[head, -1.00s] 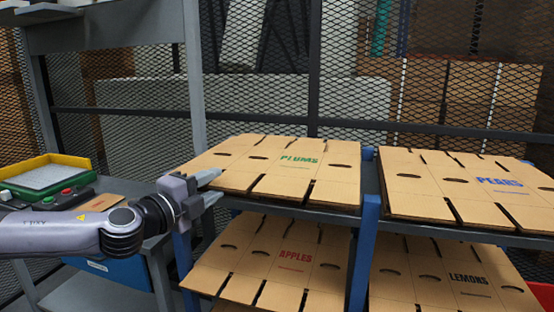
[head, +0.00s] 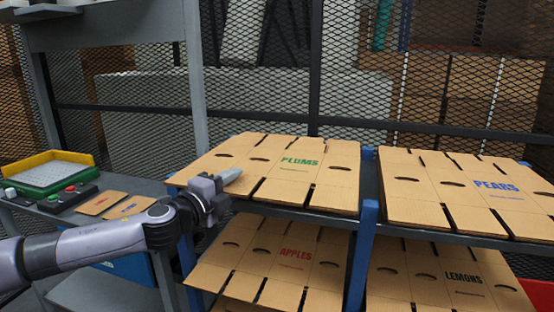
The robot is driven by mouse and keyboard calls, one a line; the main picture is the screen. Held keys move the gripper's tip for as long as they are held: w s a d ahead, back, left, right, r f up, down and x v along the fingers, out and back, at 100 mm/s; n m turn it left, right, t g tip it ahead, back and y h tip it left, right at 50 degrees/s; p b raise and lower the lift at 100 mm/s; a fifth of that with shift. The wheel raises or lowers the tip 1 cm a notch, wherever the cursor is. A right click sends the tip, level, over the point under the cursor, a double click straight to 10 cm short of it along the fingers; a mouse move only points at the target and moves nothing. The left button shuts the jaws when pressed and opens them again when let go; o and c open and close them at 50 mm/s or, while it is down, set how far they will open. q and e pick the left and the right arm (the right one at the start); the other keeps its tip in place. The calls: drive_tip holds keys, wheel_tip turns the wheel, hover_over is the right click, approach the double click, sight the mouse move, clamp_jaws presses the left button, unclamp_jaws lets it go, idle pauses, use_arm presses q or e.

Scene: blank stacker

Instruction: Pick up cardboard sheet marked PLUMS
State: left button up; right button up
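The cardboard sheet marked PLUMS (head: 328,176) lies on top of a flat stack on the upper shelf, left of the middle post, with green lettering and dark slots. My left gripper (head: 232,182) is at the front left edge of this stack. One pale finger shows above the cardboard, pointing right. The other finger is mostly hidden, so I cannot tell how far apart they are or whether they touch the sheet. My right gripper is not in view.
Sheets marked PEARS (head: 455,190) lie on the upper shelf at right. Below are APPLES (head: 270,262) and LEMONS (head: 440,275) stacks. A blue post (head: 361,255) stands between them. A side table at left holds a yellow-green tray (head: 50,174) and small cards (head: 130,207).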

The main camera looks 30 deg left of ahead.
use_arm(q)
drive_tip(key=shift+w, duration=0.2)
clamp_jaws()
drive_tip(key=shift+r, duration=0.15)
